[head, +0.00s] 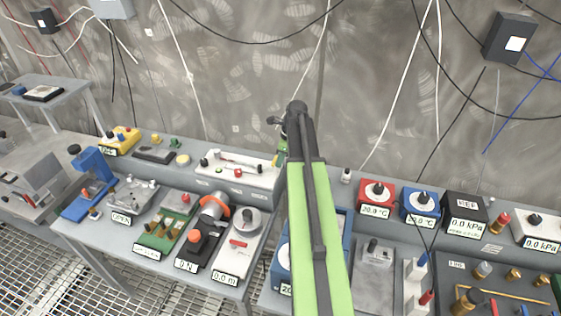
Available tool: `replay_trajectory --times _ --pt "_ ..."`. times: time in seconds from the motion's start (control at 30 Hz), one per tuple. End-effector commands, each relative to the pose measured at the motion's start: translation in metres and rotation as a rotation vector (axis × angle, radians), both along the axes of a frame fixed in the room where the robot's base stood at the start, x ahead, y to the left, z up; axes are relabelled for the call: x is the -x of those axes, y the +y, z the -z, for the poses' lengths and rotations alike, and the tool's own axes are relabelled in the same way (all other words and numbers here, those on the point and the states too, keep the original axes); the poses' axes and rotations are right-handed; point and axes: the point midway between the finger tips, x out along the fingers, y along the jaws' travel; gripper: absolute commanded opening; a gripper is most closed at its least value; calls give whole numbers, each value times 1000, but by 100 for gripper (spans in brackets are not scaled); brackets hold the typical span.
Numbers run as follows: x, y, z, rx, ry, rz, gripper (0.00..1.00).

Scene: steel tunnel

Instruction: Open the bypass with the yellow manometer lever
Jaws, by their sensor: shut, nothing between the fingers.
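My arm reaches up the middle of the head view, and my gripper (279,122) is at its far end, small and partly hidden by the arm. It is shut and empty, in front of the wall and near the right end of a white panel on the rear shelf. A yellow box (119,141) with a label and small blue and dark knobs stands at the rear left, far from my gripper. A dark board with brass-yellow pipes and knobs (497,290) lies at the lower right. I cannot make out which part is the bypass lever.
The white panel (240,169) carries small knobs. Several instruments crowd the left bench, including a blue press (92,178). Red (377,196) and blue (420,204) dial boxes stand right of my arm. Cables hang along the wall. Grated floor (60,280) is free at lower left.

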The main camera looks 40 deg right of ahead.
Motion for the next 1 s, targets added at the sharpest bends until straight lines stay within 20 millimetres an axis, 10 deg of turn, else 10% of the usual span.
replay_trajectory --times 0.53,1.0 --pt "22 -20 0 -2 -3 -2 0" --pt "42 -32 -99 -2 -2 -4 0"
